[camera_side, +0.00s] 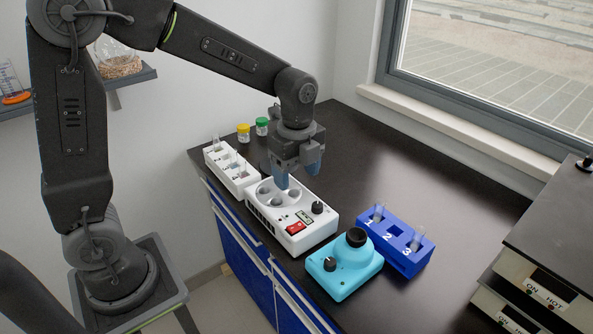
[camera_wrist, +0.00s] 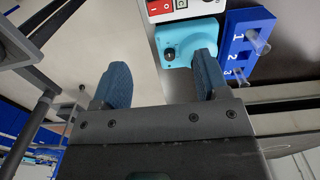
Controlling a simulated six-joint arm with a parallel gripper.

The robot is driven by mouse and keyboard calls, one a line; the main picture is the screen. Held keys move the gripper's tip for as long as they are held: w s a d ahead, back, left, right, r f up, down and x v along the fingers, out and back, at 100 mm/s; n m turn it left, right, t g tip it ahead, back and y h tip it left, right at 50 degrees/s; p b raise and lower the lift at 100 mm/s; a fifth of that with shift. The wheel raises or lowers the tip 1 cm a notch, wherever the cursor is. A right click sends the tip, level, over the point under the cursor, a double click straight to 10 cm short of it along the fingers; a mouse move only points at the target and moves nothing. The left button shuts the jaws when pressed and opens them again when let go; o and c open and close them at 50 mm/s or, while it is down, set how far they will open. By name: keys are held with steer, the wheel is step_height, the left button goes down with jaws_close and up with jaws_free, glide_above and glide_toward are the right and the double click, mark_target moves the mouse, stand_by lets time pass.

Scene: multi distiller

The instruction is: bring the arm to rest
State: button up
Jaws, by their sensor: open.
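My gripper (camera_side: 297,174) hangs over the back part of the white device with round wells (camera_side: 297,222) in the side view. One finger hides part of the wells. In the wrist view my gripper (camera_wrist: 160,85) has its two blue fingers wide apart with nothing between them. It is open and empty. My arm reaches across from the left, bent down at the wrist.
A white tube rack (camera_side: 230,170) stands behind the device. A turquoise mixer (camera_side: 345,270) and a blue numbered rack (camera_side: 397,240) with tubes stand in front. Yellow (camera_side: 243,133) and green-capped (camera_side: 262,126) jars stand behind. Hot plates (camera_side: 540,270) are at right. The rear right bench is clear.

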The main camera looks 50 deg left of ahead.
steer(key=s+r+n+t, duration=0.2)
steer(key=s+r+n, duration=0.2)
steer(key=s+n, duration=0.4)
steer(key=s+r+n+t, duration=0.3)
steer(key=s+r+n, duration=0.1)
steer(key=s+n, duration=0.4)
steer(key=shift+a+r+n+t, duration=0.3)
steer(key=shift+a+r+n, duration=0.05)
steer(key=shift+n, duration=0.65)
